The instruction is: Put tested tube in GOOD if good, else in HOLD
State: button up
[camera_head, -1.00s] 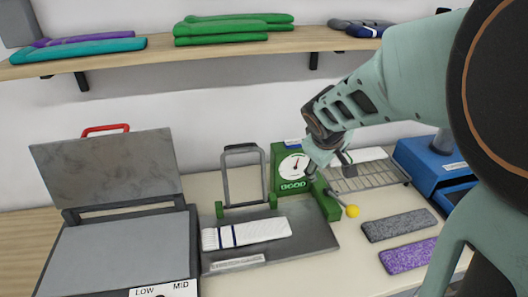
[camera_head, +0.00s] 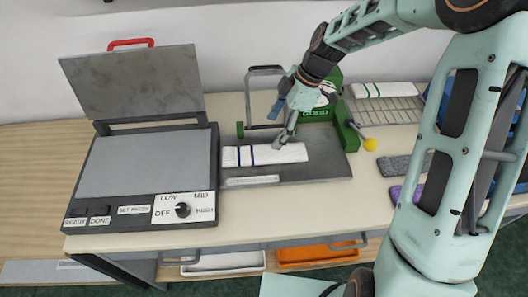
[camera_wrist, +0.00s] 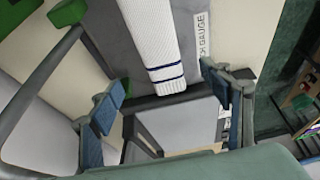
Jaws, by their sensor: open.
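A flat white knitted tube (camera_head: 262,154) with dark stripes near its left end lies on the grey plate (camera_head: 325,165) of the gauge. The gauge's green body (camera_head: 330,128) shows the word GOOD (camera_head: 315,113); my arm partly covers its dial. My gripper (camera_head: 284,140) is above the tube, right of its stripes, and holds nothing. In the wrist view my open gripper (camera_wrist: 165,100) has its fingers spread wide, with the striped end of the tube (camera_wrist: 153,45) between and beyond them. I cannot tell whether the fingers touch it. No GOOD or HOLD container label is readable.
A hinged press (camera_head: 140,165) stands open at left. A yellow-knobbed lever (camera_head: 369,144) sticks out right of the gauge. A wire rack (camera_head: 385,110) holds another white tube (camera_head: 382,90). Below the table edge are a white tray (camera_head: 222,262) and an orange tray (camera_head: 315,252).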

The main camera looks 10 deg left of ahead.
aim_at(259, 153)
jog(key=p+x, duration=0.1)
jog(key=x, duration=0.9)
jog(key=shift+s+a+f+p, duration=0.15)
jog(key=shift+a+p, duration=0.1)
jog(key=shift+p, duration=0.15)
jog(key=c, duration=1.1)
